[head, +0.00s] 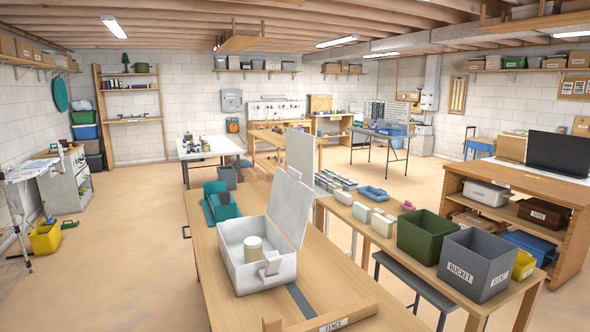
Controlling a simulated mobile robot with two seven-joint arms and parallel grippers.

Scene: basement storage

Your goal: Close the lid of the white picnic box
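The white picnic box (240,268) stands on the near wooden table. Its lid (290,205) is open and stands up and tilted at the back right side of the box. A cream cylindrical container (253,248) shows inside the box. A light latch-like piece (270,264) is on the front wall. Neither of my grippers shows in the head view.
A teal object (222,203) sits behind the box, and a white upright panel (300,152) stands beyond the lid. A wooden bar with a label (333,324) lies at the near edge. A green bin (425,235) and grey bucket (475,263) stand on the right table.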

